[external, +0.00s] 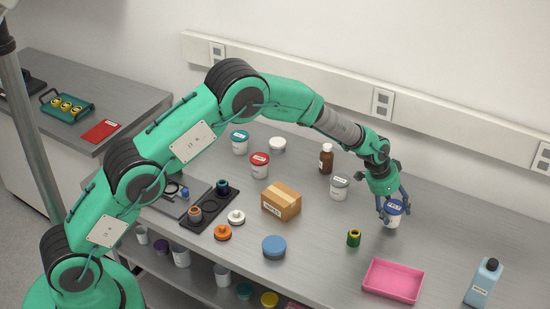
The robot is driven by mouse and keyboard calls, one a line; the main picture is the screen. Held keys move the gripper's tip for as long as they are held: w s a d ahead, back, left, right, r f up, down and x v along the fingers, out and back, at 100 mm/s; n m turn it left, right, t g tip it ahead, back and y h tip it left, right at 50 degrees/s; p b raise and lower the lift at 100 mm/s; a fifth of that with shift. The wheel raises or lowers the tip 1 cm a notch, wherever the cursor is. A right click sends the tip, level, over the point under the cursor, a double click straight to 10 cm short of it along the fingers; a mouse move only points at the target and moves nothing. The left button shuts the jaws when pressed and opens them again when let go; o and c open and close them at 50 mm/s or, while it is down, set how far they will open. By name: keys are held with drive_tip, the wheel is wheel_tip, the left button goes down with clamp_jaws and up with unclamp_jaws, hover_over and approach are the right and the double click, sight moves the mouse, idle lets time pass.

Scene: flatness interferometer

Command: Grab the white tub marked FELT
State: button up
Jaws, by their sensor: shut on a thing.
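My gripper (394,207) is at the right part of the grey bench, pointing down. Its fingers are shut on a white tub with a blue lid and a label (393,218), one finger on each side. The label is too small to read for certain. The tub is upright. I cannot tell whether its base touches the bench or is slightly above it.
Near the tub are a green ring-shaped part (354,238), a pink tray (393,281), a light blue bottle (483,282) and a grey-lidded tub (339,187). A brown bottle (326,158) and a cardboard box (281,202) stand further left.

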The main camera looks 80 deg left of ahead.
sight(393, 206)
wheel_tip(393, 206, up, 8)
drive_tip(key=shift+f, duration=0.2)
idle(0.6)
drive_tip(key=shift+s+a, duration=0.1)
